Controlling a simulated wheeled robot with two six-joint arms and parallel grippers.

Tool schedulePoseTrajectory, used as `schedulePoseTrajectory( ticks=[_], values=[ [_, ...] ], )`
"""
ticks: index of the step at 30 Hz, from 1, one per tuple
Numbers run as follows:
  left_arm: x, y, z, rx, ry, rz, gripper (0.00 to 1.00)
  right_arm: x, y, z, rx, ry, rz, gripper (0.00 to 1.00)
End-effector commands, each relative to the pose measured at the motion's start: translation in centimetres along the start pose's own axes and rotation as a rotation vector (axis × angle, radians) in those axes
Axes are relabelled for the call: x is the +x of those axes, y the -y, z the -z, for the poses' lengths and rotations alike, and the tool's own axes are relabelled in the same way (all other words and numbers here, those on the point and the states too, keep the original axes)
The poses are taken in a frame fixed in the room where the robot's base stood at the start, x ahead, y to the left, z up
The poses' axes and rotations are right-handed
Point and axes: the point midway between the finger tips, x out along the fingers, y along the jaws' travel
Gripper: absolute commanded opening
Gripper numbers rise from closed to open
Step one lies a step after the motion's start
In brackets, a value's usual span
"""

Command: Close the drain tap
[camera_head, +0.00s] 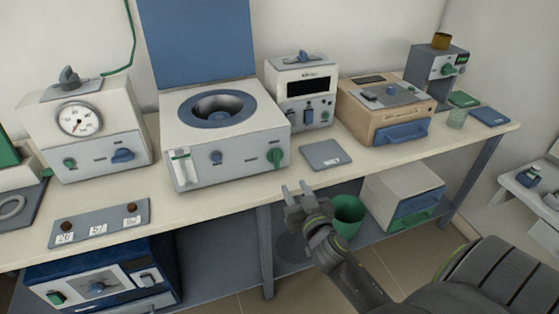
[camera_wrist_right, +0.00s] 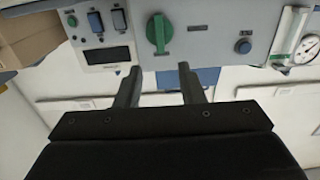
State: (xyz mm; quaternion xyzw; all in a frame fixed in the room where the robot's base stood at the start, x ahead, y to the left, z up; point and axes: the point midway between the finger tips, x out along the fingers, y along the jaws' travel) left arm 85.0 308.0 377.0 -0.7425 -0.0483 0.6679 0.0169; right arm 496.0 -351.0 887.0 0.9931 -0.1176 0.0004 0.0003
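A white bath-like unit (camera_head: 225,125) with a raised blue lid and a round blue opening stands on the bench in the head view. A green knob (camera_head: 275,157), which looks like the drain tap, sits at the right of its front panel. In the right wrist view, turned upside down, the green knob (camera_wrist_right: 157,34) has its bar upright. My right gripper (camera_head: 296,188) is in front of and below the knob, apart from it. Its two fingers (camera_wrist_right: 159,82) are spread with nothing between them. My left gripper is not in view.
A grey pad (camera_head: 325,155) lies on the bench right of the unit, near a display instrument (camera_head: 302,95). A gauge unit (camera_head: 85,130) stands at the left. Below the bench are a green bin (camera_head: 347,215) and a white box (camera_head: 402,192). The bench's front edge is close to my right gripper.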

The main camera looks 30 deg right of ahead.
Motion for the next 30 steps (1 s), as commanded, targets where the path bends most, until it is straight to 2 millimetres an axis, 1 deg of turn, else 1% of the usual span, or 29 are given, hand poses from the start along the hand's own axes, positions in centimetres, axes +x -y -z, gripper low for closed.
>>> schedulePoseTrajectory(
  ticks=[1,9,15,18,22,30],
  values=[
    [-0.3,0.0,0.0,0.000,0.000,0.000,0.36,1.1,0.0,0.3,-0.001,-0.002,0.000,0.35],
    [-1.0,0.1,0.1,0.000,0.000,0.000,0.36,6.4,0.0,0.2,-0.001,-0.002,0.001,0.35],
    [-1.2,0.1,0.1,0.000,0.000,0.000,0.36,9.7,0.0,0.1,-0.001,0.000,0.000,0.35],
    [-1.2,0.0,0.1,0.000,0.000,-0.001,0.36,10.8,0.0,0.0,0.000,0.000,0.000,0.35],
    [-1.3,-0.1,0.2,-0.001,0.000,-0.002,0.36,11.7,0.0,0.0,0.000,0.000,0.001,0.35],
    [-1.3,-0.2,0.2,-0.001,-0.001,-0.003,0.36,12.1,0.0,0.0,0.000,0.001,0.000,0.35]
  ],
)
